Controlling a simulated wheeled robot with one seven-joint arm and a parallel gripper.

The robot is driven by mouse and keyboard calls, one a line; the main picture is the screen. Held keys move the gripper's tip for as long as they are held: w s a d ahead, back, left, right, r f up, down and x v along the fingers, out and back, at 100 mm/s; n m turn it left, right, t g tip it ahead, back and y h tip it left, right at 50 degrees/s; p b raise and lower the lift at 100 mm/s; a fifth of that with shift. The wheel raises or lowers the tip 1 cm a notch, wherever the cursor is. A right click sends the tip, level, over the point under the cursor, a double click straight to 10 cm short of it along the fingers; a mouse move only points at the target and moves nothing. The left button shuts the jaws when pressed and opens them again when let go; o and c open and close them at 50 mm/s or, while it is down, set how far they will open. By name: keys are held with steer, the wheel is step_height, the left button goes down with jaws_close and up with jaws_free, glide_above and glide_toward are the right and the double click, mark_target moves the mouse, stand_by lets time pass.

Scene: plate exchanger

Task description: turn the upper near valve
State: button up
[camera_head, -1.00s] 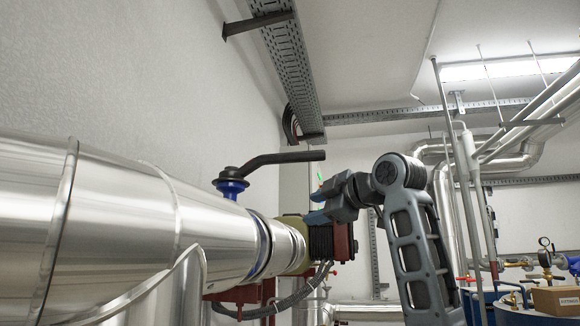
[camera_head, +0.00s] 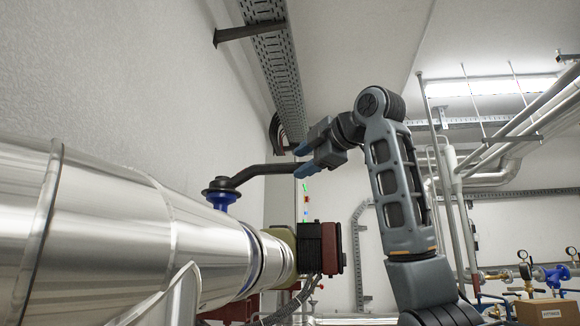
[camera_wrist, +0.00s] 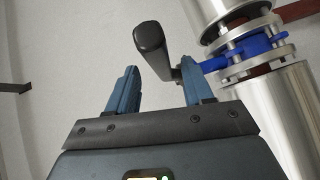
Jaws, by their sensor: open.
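The valve has a black lever handle (camera_head: 262,171) on a blue stem (camera_head: 221,198), on top of the large silver pipe. The lever points right, toward my gripper (camera_head: 302,161). The gripper is open, with blue fingers at the lever's free end. In the wrist view the black lever (camera_wrist: 150,42) shows its rounded end just past the fingertips, between them from side to side, and my gripper (camera_wrist: 160,72) is empty. The lever runs behind the right finger toward the blue valve body (camera_wrist: 245,50). I cannot tell whether a finger touches the lever.
The silver pipe (camera_head: 110,235) fills the lower left. A dark red and black box (camera_head: 322,248) sits below my gripper. A perforated cable tray (camera_head: 275,75) hangs above along the white wall. Pipes and gauges stand at the right. The air above the lever is clear.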

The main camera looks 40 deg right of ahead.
mark_target(297, 165)
steer(key=shift+w+d+f+p, duration=0.2)
steer(key=shift+w+p, duration=0.1)
steer(key=shift+w, duration=0.9)
steer(key=shift+w+d+f+p, duration=0.15)
steer(key=shift+w+p, duration=0.1)
steer(key=shift+w, duration=0.9)
steer(key=shift+a, duration=0.1)
jaws_close()
